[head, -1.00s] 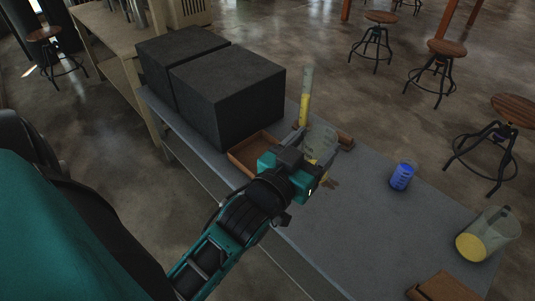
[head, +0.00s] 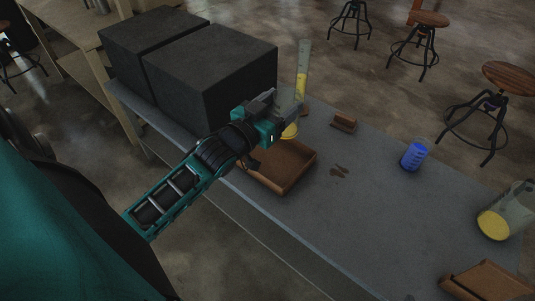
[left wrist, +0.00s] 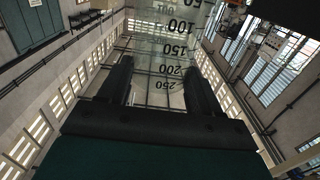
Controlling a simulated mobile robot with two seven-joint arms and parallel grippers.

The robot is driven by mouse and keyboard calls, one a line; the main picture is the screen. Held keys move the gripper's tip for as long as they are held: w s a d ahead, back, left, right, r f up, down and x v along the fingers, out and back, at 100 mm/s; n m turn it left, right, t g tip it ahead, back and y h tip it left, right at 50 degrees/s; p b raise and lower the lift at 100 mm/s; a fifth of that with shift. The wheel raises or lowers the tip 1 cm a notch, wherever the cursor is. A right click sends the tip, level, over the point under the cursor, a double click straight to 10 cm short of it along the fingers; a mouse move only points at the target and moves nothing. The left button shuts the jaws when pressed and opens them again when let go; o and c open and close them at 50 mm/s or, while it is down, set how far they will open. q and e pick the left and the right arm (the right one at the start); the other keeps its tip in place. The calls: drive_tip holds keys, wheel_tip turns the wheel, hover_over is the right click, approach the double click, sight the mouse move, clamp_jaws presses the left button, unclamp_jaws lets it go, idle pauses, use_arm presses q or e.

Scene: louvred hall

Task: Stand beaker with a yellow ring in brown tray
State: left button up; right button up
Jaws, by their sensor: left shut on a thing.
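My left gripper (head: 284,108) is shut on a clear beaker (head: 290,131) with yellow at its lower end. The gripper hides much of the beaker. In the left wrist view the beaker (left wrist: 170,45) fills the space between the two dark fingers, its printed scale upside down. A brown tray (head: 299,177), open and empty where I see it, lies on the table just in front of and below the gripper. The beaker shows at the tray's far left corner; I cannot tell its height above the table. My right gripper is out of view.
A tall cylinder with yellow liquid (head: 301,85) stands close behind the gripper. Two black boxes (head: 205,65) stand left. Mid-table is clear.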

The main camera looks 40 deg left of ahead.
use_arm(q)
drive_tip(key=shift+w+a+f+b, duration=0.2)
drive_tip(key=shift+a+f, duration=0.2)
drive_tip(key=shift+f, duration=0.15)
drive_tip(key=shift+w+a+f+b, duration=0.2)
drive_tip(key=shift+a+f, duration=0.15)
drive_tip(key=shift+f, duration=0.15)
drive_tip(key=shift+f+b, duration=3.2)
drive_tip(key=shift+f, duration=5.95)
drive_tip(key=shift+f, duration=0.2)
drive_tip(key=o, duration=1.2)
drive_tip(key=shift+r, duration=0.1)
